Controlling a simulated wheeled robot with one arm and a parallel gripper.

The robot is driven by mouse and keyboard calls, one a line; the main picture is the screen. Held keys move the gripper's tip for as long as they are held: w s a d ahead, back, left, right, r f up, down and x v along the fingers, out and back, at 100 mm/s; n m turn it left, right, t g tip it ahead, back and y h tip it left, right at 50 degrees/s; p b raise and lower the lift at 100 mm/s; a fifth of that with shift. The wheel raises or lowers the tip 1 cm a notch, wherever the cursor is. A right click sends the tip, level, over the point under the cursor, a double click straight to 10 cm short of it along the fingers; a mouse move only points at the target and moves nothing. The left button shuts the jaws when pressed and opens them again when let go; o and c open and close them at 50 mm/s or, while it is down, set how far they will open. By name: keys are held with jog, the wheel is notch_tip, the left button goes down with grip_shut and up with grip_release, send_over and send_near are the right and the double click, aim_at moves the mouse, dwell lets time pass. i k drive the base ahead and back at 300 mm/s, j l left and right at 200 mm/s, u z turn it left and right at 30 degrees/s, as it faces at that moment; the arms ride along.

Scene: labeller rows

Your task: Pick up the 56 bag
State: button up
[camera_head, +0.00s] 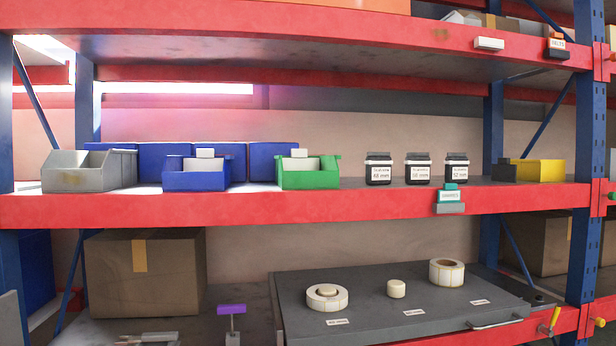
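I see no thing that is clearly a bag. Three dark jars or pouches with white labels stand in a row on the middle red shelf: a left one (378,169), a middle one (418,169) and a right one (457,169). Their labels end in "mm". The left one seems to read 48, but the numbers on the middle and right ones are too small to read surely. All three stand upright and apart from one another.
Left of the row are a green bin (308,174), a blue bin (197,177) and a grey bin (88,171). A yellow bin (538,171) stands to the right. A teal tag (450,195) hangs on the shelf edge. Below, a grey board (370,290) bears label rolls.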

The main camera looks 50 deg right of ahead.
aim_at(417, 164)
jog(key=z, duration=2.2)
